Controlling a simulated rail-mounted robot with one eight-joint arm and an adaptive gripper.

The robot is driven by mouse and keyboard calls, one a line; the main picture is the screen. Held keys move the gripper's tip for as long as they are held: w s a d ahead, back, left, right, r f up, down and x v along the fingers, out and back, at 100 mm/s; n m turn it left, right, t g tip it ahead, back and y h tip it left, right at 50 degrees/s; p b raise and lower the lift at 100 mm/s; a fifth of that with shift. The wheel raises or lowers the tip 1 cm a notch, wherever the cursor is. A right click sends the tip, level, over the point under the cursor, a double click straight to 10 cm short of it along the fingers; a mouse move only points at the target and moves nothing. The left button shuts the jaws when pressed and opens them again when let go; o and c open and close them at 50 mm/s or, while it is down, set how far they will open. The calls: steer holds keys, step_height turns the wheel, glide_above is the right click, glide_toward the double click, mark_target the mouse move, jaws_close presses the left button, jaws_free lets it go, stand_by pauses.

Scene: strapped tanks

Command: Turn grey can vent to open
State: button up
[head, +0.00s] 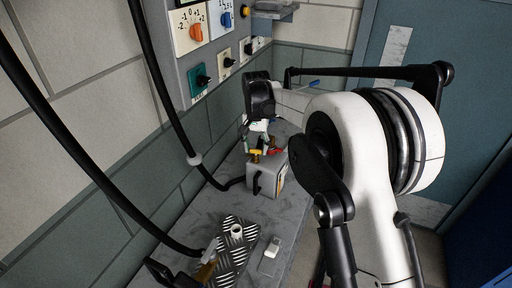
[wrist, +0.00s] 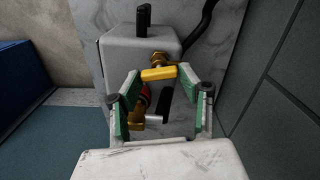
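The grey can (head: 266,178) stands on the bench; it fills the upper middle of the wrist view (wrist: 118,55). A brass fitting with a yellow handle (wrist: 158,73) is on the can, and a red-and-brass fitting (wrist: 145,97) is lower down. I cannot tell by a label which is the vent. My gripper (wrist: 159,71) has its green-padded fingers spread, with the yellow handle between the fingertips. The tips lie close to both handle ends; whether they press on it is unclear. In the head view my gripper (head: 258,140) is above the can and partly hides the fittings.
A panel with dials (head: 210,45) is on the wall at upper left. Black hoses hang at left. A treadplate (head: 232,255) with small parts lies on the bench nearer the head camera. A black hose (wrist: 205,20) runs behind the can. The bench between can and treadplate is clear.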

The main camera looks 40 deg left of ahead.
steer(key=c, duration=0.6)
steer(key=n+b, duration=0.2)
steer(key=n, duration=0.1)
steer(key=shift+f+n+b, duration=0.1)
steer(key=shift+n+b, duration=0.2)
steer(key=shift+n, duration=0.1)
steer(key=n+b, duration=0.1)
steer(key=n, duration=0.2)
steer(key=shift+s+a+n+b, duration=0.1)
steer(key=shift+s+n+b, duration=0.05)
steer(key=shift+n+b, duration=0.25)
steer(key=n+b, duration=0.1)
steer(key=n, duration=0.2)
steer(key=shift+s+n+b, duration=0.1)
steer(key=shift+n+b, duration=0.35)
steer(key=shift+n, duration=1.65)
